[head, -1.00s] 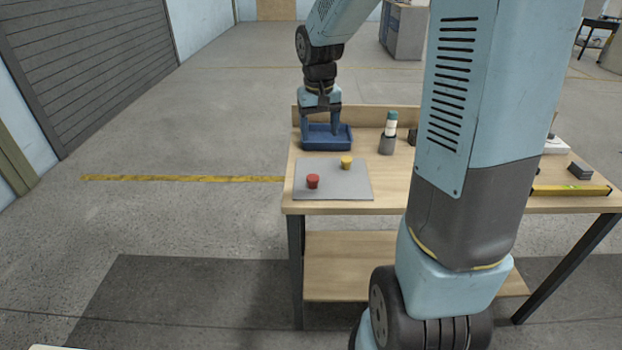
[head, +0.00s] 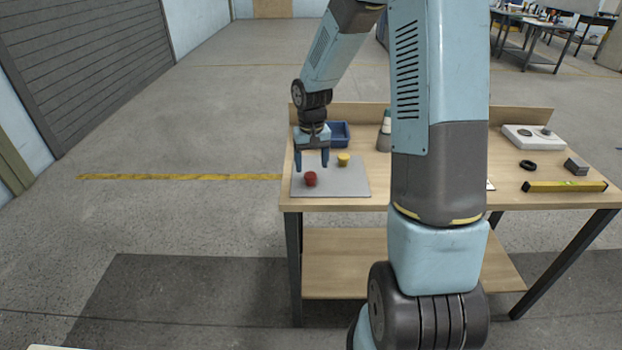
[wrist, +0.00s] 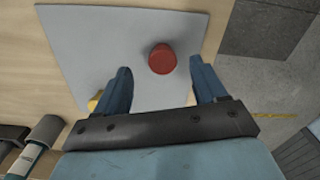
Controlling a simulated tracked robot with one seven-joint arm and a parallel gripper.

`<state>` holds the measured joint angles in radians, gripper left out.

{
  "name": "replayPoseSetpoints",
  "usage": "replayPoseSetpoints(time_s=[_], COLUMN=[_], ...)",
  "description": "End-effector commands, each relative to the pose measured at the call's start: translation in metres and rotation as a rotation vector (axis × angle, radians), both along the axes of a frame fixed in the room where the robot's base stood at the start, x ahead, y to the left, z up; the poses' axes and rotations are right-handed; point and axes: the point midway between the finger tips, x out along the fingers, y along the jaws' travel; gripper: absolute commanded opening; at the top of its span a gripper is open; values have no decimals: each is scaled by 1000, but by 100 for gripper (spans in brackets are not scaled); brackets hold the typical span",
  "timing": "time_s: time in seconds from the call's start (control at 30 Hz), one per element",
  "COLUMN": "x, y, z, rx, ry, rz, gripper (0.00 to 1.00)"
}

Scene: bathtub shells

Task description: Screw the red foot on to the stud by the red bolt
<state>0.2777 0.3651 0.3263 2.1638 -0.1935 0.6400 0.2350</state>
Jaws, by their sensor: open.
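The red foot (head: 310,179) stands on the grey mat (head: 345,186) at the left of the workbench. It also shows in the wrist view (wrist: 162,58), a little beyond and between the fingertips. My gripper (head: 311,165) is open and empty, fingers pointing down, just behind the red foot and apart from it. In the wrist view my gripper (wrist: 160,75) has its two blue fingers spread to either side of the foot. A yellow foot (head: 343,160) stands on the mat to the right. I cannot make out the red bolt or the stud; my arm covers part of the bench.
A blue tray (head: 341,132) lies behind the mat. A bottle (head: 385,135) stands to its right. A white block (head: 533,137), a black ring (head: 528,165), a dark block (head: 577,166) and a yellow level (head: 564,186) lie at the bench's right.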

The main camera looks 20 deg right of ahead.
Motion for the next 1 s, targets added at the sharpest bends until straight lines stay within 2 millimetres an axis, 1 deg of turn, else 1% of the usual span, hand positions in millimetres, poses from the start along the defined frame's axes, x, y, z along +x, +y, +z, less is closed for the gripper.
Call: replayPoseSetpoints(time_s=[0.23, 0.5, 0.6, 0.87, 1.0], x=[1, 3, 3, 4, 4], y=[1, 2, 2, 1, 1], z=[-15, -49, -55, -57, -57], rx=[1, 1, 0, 0, 0], ry=[1, 2, 1, -1, -1], rz=[0, 0, -1, -1, -2], gripper=[71, 71, 71, 71, 59])
